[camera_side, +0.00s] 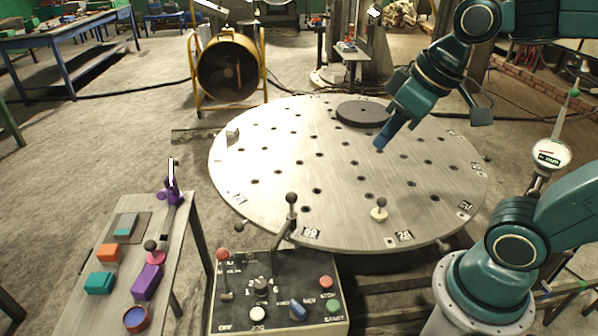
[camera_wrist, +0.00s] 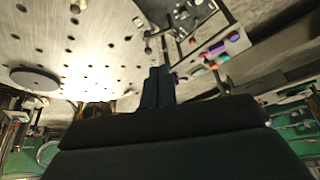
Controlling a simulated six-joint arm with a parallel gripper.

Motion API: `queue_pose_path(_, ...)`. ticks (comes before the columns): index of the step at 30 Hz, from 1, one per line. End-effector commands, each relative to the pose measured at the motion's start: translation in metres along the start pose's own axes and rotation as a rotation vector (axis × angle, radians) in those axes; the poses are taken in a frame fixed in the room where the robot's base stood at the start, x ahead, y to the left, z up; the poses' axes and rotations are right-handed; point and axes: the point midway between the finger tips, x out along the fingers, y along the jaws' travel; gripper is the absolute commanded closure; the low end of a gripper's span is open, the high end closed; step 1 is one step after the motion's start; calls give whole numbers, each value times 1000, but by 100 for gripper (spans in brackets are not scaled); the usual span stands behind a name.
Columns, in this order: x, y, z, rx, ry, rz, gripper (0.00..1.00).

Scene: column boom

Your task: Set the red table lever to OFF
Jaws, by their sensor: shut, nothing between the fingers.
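The red table lever (camera_side: 222,254) is a red ball on a thin stem at the left of the black control panel (camera_side: 245,316) in the side view. Its ball is at the far end of the panel, and the stem runs down toward the near side. The OFF label (camera_side: 225,328) is at the panel's near left edge, well apart from the ball. My gripper (camera_side: 380,146) is shut and empty above the round table, far to the right of and beyond the lever.
The round perforated table (camera_side: 290,150) carries a dark disc (camera_side: 362,113) and a pale knobbed piece (camera_side: 379,213). A tall black-knobbed lever (camera_side: 291,199) stands beside the red one. A side bench (camera_side: 122,215) holds coloured blocks. A dial gauge (camera_side: 551,154) stands at right.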

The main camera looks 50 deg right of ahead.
Motion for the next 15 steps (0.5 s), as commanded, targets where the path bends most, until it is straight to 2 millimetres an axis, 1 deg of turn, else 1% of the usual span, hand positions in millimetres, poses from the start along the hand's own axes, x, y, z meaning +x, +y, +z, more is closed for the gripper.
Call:
queue_pose_path(3,9,-2,-18,-33,-18,-23,100)
queue_pose_path(8,22,-4,-40,-77,-36,-57,100)
queue_pose_path(15,47,-8,-71,-141,-61,-114,100)
